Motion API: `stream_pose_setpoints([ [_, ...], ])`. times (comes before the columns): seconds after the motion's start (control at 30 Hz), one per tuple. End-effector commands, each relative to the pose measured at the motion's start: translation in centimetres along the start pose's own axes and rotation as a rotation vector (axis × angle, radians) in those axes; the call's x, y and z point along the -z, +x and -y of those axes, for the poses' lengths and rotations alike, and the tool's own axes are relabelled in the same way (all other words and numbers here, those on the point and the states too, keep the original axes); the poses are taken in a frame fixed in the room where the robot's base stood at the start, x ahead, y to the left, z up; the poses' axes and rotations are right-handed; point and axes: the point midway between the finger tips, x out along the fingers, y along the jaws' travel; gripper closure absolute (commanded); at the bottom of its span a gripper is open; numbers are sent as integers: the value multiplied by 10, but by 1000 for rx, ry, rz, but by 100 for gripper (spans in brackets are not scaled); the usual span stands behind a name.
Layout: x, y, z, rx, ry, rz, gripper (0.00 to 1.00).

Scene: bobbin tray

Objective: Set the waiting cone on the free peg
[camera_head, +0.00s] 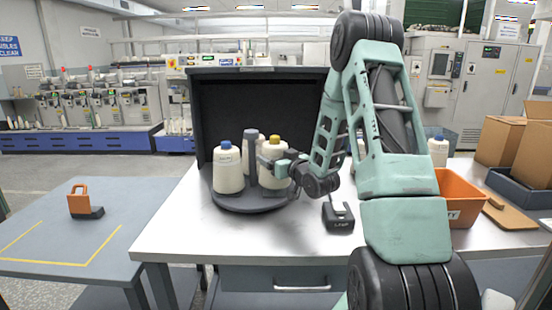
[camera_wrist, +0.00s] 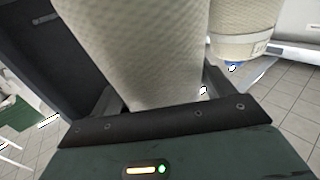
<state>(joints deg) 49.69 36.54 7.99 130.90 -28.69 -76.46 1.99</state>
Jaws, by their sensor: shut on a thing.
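My gripper (camera_head: 277,166) is shut on a cream cone with a yellow top (camera_head: 273,152). In the wrist view this cone (camera_wrist: 135,50) fills the space between the jaws. It is upright over the right side of a round dark tray (camera_head: 240,204); I cannot tell whether its base touches the tray. A cream cone with a blue top (camera_head: 228,170) stands on the tray's left side. Another cone with a pinkish top (camera_head: 261,138) is at the back, partly hidden. A grey upright post (camera_head: 251,158) rises mid-tray. No bare peg is clearly seen apart from this post.
A dark panel (camera_head: 262,100) stands behind the tray. A small dark device (camera_head: 338,219) lies on the white table (camera_head: 215,243). An orange bin (camera_head: 462,190) and another cone (camera_head: 438,152) are at right, partly behind my arm. The table's front left is clear.

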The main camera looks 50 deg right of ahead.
Motion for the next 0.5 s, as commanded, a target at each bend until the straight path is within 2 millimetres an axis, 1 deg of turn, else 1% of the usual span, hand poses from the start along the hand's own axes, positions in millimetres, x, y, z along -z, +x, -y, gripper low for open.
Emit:
stream_pose_setpoints([
  [0.5,-10,0,0,0,0,-2,53],
])
